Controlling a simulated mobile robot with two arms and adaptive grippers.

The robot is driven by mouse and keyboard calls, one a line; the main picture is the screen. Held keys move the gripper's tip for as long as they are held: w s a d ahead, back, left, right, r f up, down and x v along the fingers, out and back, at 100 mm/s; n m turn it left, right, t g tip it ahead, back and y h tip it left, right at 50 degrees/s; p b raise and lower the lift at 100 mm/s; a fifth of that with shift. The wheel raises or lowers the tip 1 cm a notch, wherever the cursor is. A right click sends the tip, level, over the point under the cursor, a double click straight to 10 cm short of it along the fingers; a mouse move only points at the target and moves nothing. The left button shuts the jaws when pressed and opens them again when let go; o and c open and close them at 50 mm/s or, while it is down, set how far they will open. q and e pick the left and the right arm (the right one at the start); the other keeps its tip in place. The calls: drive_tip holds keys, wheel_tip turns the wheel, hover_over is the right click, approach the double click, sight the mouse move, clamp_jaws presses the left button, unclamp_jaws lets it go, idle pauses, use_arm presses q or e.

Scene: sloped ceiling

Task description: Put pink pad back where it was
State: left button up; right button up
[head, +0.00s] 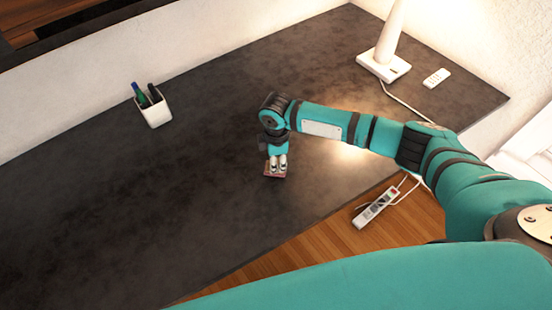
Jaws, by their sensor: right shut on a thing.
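The pink pad (274,175) is a small flat piece at the fingertips of my right gripper (277,166), in the middle of the head view. My right gripper points down and is shut on the pad, over the dark desk (200,210) near its front edge. The fingers cover part of the pad. I cannot tell whether the pad touches the desk or is held just above it. My left gripper is not in view.
A white pen cup (155,113) with pens stands at the back left. A white lamp (384,66) and a remote (437,78) are at the back right. A power strip (376,206) lies beyond the desk's front edge. The desk's left part is clear.

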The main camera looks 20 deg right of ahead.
drive_tip(key=shift+f, duration=0.15)
drive_tip(key=o, duration=1)
wheel_tip(320, 180, up, 12)
drive_tip(key=shift+s+r+b, duration=0.1)
drive_tip(key=shift+b, duration=0.95)
